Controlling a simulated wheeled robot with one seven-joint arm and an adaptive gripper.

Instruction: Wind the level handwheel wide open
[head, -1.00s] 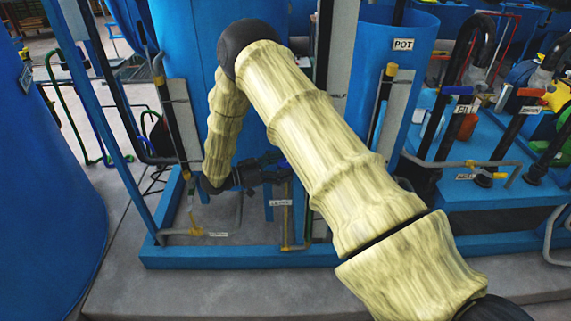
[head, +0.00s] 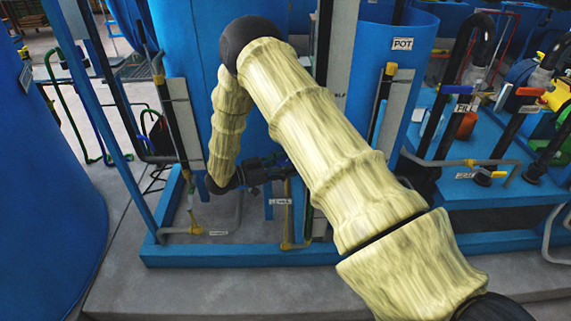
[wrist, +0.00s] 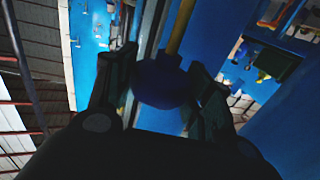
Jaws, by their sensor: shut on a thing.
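The level handwheel (wrist: 160,82) shows in the wrist view as a dark blue rounded knob between the two fingers, in line with a yellow-brown pipe (wrist: 181,28). My gripper (wrist: 163,88) is shut on it, with a dark finger at each side. In the head view my gripper (head: 280,166) is at the pipework in front of the blue tank, above a small white label (head: 281,202) that is hard to read. The handwheel is mostly hidden there by my gripper and arm. How far it is turned cannot be told.
A blue tank (head: 182,45) stands behind my gripper, and a tank labelled POT (head: 420,28) to its right. A blue base frame (head: 195,256) runs along the front. A blue post (head: 105,130) slants at left. Bare grey floor (head: 200,290) lies in front.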

